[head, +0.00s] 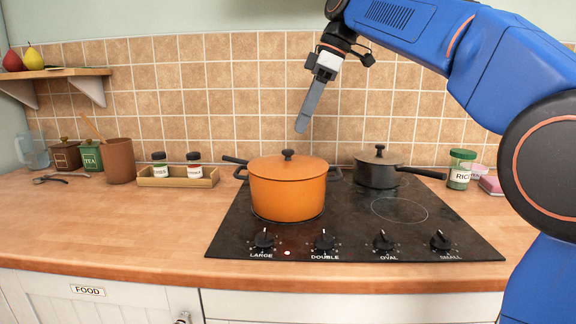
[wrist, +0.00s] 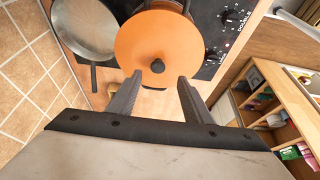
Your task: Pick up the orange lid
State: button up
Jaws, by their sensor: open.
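The orange lid (head: 289,166) sits on the orange pot (head: 288,198) on the stove. It has a black knob (head: 288,154) at its middle. In the wrist view the orange lid (wrist: 150,38) and its dark knob (wrist: 157,66) lie just beyond my fingertips. My gripper (head: 301,125) hangs above the lid, pointing down, with a gap to the knob. In the wrist view my gripper (wrist: 160,78) shows two separated fingers with nothing between them, and the knob lies roughly in line with the gap.
A dark saucepan (head: 379,169) stands to the right of the pot on the black stove (head: 440,222). A grey pan (wrist: 84,30) shows beside the lid in the wrist view. A wooden tray (head: 178,179) with jars stands to the left. The counter (head: 120,225) at front left is clear.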

aim_at(289, 150)
jog(key=shift+w+x, duration=0.1)
jog(key=shift+x, duration=1.8)
jog(key=shift+w+x, duration=0.15)
jog(key=shift+x, duration=1.7)
jog(key=shift+a, duration=0.1)
grip_shut()
